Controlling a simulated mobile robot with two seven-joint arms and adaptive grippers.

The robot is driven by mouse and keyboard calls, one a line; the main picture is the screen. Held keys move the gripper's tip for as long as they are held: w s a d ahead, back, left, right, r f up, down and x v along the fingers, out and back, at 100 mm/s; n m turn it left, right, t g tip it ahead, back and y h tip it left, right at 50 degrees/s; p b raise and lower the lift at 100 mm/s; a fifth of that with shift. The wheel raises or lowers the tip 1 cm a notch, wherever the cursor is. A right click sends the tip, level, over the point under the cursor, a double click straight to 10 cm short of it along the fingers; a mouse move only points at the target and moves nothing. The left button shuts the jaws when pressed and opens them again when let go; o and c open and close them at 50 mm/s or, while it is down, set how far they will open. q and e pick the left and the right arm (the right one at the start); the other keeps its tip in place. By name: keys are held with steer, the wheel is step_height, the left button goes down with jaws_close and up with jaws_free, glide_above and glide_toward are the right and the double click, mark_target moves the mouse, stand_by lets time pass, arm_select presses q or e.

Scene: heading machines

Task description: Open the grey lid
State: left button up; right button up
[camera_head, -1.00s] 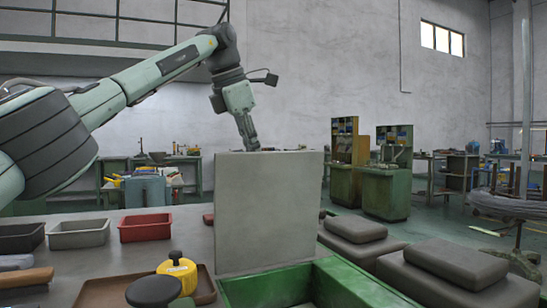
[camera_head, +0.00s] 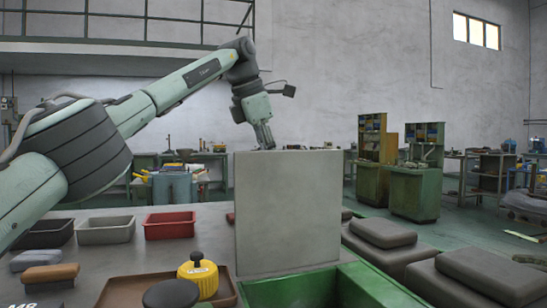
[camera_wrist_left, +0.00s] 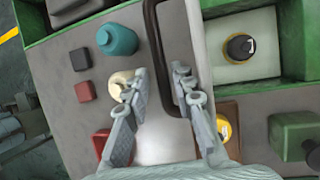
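The grey lid (camera_head: 287,212) stands upright as a flat panel at the back of a green open box (camera_head: 300,289) in the head view. My left gripper (camera_head: 266,144) points down at the lid's top edge, left of its middle; the tips are partly hidden behind it, and I cannot tell whether they touch it. In the left wrist view my left gripper (camera_wrist_left: 160,72) has its two fingers apart, with a dark curved bar between and beyond them. I see nothing clearly clamped. My right gripper is in neither view.
A red tray (camera_head: 170,225) and a grey tray (camera_head: 106,230) stand left of the lid. A yellow pot with a black knob (camera_head: 198,275) is in front of it, on a brown tray (camera_head: 135,290). Grey cushion-like blocks (camera_head: 383,233) lie at right.

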arm_select(q)
steer(key=shift+s+r, duration=0.15)
steer(key=shift+r, duration=0.4)
steer(key=v, duration=0.5)
steer(key=shift+s+a+f, duration=0.25)
steer(key=shift+s+a, duration=0.1)
steer(key=shift+a, duration=0.05)
steer(key=s+a, duration=0.3)
steer(key=s, duration=0.1)
steer(key=s+a, duration=0.4)
steer(key=shift+s, duration=0.15)
